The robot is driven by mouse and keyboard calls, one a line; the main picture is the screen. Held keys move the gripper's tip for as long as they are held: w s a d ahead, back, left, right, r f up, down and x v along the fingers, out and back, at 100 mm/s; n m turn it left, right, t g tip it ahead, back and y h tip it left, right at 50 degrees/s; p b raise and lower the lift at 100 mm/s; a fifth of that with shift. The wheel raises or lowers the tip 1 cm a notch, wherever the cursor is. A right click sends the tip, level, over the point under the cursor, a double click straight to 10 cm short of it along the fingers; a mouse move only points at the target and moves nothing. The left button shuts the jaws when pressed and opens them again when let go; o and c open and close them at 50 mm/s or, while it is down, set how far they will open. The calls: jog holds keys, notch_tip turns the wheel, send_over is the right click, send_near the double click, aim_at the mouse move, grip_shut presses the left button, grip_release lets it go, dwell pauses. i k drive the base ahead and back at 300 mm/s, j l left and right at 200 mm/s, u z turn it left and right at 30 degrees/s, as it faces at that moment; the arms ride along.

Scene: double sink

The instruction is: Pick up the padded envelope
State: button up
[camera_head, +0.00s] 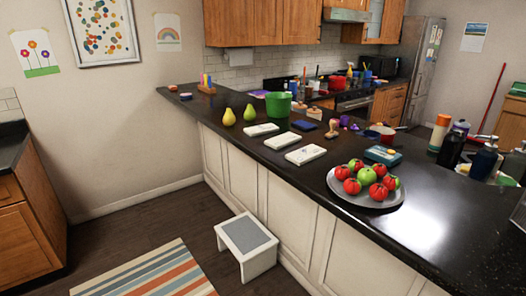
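No padded envelope can be made out for certain. Three flat pale rectangular items lie apart in a slanting row on the dark counter: a far one (261,130), a middle one (282,141) and a near one (305,155). Each has small dark marks on top. They are too small in view to tell whether any is a padded envelope. My gripper is not in view.
A step stool (246,238) and striped rug (150,272) are on the floor.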

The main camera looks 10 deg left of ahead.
aim_at(302, 156)
jog(key=u, duration=0.4)
jog(key=j+z, duration=0.1)
jog(key=z, duration=0.3)
jog(key=i+j+z, duration=0.1)
jog(key=z, duration=0.3)
jog(key=j+z, duration=0.2)
jog(key=z, duration=0.2)
jog(key=j+z, duration=0.25)
jog(key=j, duration=0.35)
jog(key=j+z, duration=0.25)
jog(key=j, duration=0.3)
jog(key=j+z, duration=0.25)
jog(key=j, duration=0.35)
jog(key=k+j+z, duration=0.25)
jog(key=j, duration=0.3)
jog(key=i, duration=0.05)
